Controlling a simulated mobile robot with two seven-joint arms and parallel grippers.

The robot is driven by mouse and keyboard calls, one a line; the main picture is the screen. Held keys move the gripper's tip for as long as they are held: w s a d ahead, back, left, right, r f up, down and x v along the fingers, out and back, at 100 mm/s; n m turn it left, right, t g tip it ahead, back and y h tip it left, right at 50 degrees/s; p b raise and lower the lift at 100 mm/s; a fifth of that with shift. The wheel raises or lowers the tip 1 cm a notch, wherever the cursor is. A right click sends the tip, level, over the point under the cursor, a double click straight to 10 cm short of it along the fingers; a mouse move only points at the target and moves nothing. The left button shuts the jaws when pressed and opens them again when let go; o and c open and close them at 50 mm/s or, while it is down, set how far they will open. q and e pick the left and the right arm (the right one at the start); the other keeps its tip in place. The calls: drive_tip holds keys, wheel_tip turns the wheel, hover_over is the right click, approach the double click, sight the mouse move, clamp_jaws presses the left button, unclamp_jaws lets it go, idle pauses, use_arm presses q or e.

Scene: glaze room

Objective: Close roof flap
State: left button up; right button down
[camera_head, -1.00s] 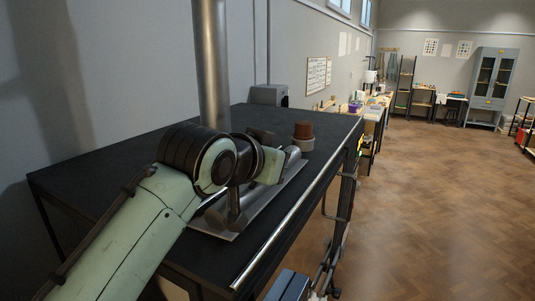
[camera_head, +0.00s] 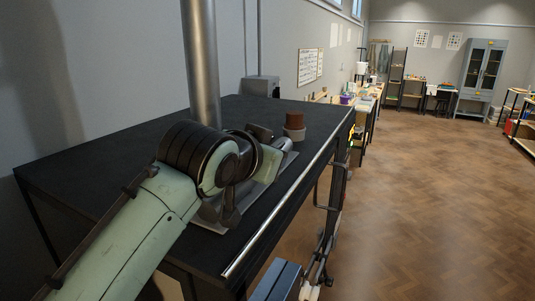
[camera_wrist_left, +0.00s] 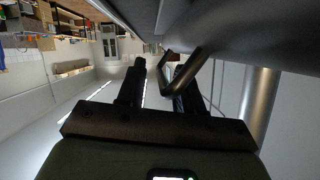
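The black kiln-like roof (camera_head: 100,140) fills the left and middle of the head view. A grey metal plate (camera_head: 211,222) with a raised rounded part lies on it; I cannot tell how far the flap is open. My left arm reaches over this plate, and its wrist hides much of it. In the left wrist view my left gripper (camera_wrist_left: 160,77) has its two dark fingers apart. A bent metal handle (camera_wrist_left: 168,91) shows at the fingers, nearer the right one; I cannot tell whether they touch. My right gripper is not in view.
A steel flue pipe (camera_head: 202,65) rises from the roof behind my wrist. A brown plug (camera_head: 295,119) in a grey ring stands beyond the plate. A rail (camera_head: 275,215) runs along the roof's right edge. A blue-grey box (camera_head: 276,281) is below. The wooden floor (camera_head: 430,190) at right is clear.

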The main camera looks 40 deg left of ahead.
use_arm(q)
drive_tip(key=v, duration=1.3)
drive_tip(key=shift+s, duration=0.15)
drive_tip(key=shift+d, duration=0.15)
